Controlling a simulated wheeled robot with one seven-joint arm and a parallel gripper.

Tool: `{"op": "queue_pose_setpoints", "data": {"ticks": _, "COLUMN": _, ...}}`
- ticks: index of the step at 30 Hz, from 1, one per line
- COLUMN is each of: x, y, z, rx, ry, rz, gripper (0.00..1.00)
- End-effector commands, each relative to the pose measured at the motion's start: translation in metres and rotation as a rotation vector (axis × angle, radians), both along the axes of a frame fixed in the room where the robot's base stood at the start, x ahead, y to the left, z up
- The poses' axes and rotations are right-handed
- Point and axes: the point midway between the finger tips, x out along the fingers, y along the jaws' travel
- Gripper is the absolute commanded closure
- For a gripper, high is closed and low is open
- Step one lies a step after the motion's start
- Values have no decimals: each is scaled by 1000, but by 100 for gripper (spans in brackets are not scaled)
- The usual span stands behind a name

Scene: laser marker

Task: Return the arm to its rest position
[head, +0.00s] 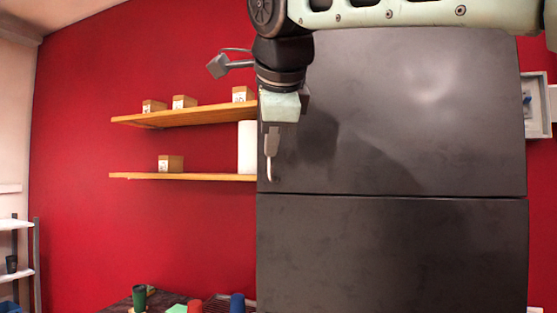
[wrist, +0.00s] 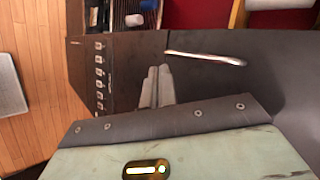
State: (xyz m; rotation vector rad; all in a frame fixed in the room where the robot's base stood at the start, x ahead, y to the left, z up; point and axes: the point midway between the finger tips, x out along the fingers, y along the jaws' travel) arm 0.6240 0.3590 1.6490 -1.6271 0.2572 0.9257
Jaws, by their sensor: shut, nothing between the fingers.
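My arm reaches in from the top right of the head view, and my gripper (head: 271,152) hangs pointing down in front of the left part of a large dark cabinet (head: 400,130). In the wrist view my gripper (wrist: 158,70) has its two grey fingers together, with nothing between them. A pale bar-like handle (wrist: 205,58) lies just beyond the fingertips in the wrist view, apart from them in the picture. A pale bar (head: 268,170) also shows right below the fingers in the head view. The gap in depth between fingers and handle is hard to tell.
A dark panel with several buttons (wrist: 100,72) is left of the fingers in the wrist view. Wooden shelves (head: 190,114) with small boxes (head: 171,164) are on the red wall. A green cup (head: 139,297) and other coloured items stand at the bottom left. Wooden floor (wrist: 35,40) is open.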

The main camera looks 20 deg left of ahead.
Motion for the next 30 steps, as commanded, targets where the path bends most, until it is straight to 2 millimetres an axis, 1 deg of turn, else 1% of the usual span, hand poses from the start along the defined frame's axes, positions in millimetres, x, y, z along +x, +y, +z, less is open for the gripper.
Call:
{"op": "queue_pose_setpoints", "data": {"ticks": 1, "x": -7, "y": 1, "z": 6, "rx": 3, "ry": -1, "rz": 2, "gripper": 100}}
{"op": "queue_pose_setpoints", "data": {"ticks": 3, "x": -14, "y": 2, "z": 13, "rx": 2, "ry": 0, "rz": 3, "gripper": 100}}
{"op": "queue_pose_setpoints", "data": {"ticks": 9, "x": -25, "y": 2, "z": 22, "rx": 0, "ry": 1, "rz": 1, "gripper": 100}}
{"op": "queue_pose_setpoints", "data": {"ticks": 14, "x": -26, "y": 2, "z": 23, "rx": -1, "ry": 2, "rz": 0, "gripper": 100}}
{"op": "queue_pose_setpoints", "data": {"ticks": 15, "x": -25, "y": 1, "z": 22, "rx": -6, "ry": 2, "rz": 3, "gripper": 100}}
{"op": "queue_pose_setpoints", "data": {"ticks": 17, "x": -22, "y": -2, "z": 9, "rx": -41, "ry": 8, "rz": 34, "gripper": 100}}
{"op": "queue_pose_setpoints", "data": {"ticks": 20, "x": -17, "y": -11, "z": -25, "rx": -135, "ry": 26, "rz": 127, "gripper": 100}}
{"op": "queue_pose_setpoints", "data": {"ticks": 23, "x": -15, "y": -25, "z": -73, "rx": -258, "ry": 48, "rz": 268, "gripper": 100}}
{"op": "queue_pose_setpoints", "data": {"ticks": 24, "x": -16, "y": -32, "z": -94, "rx": -308, "ry": 59, "rz": 334, "gripper": 100}}
{"op": "queue_pose_setpoints", "data": {"ticks": 26, "x": -19, "y": -43, "z": -125, "rx": -377, "ry": 73, "rz": 434, "gripper": 100}}
{"op": "queue_pose_setpoints", "data": {"ticks": 27, "x": -23, "y": -51, "z": -147, "rx": -422, "ry": 83, "rz": 503, "gripper": 100}}
{"op": "queue_pose_setpoints", "data": {"ticks": 29, "x": -31, "y": -65, "z": -179, "rx": -483, "ry": 95, "rz": 606, "gripper": 100}}
{"op": "queue_pose_setpoints", "data": {"ticks": 30, "x": -37, "y": -75, "z": -201, "rx": -521, "ry": 102, "rz": 676, "gripper": 100}}
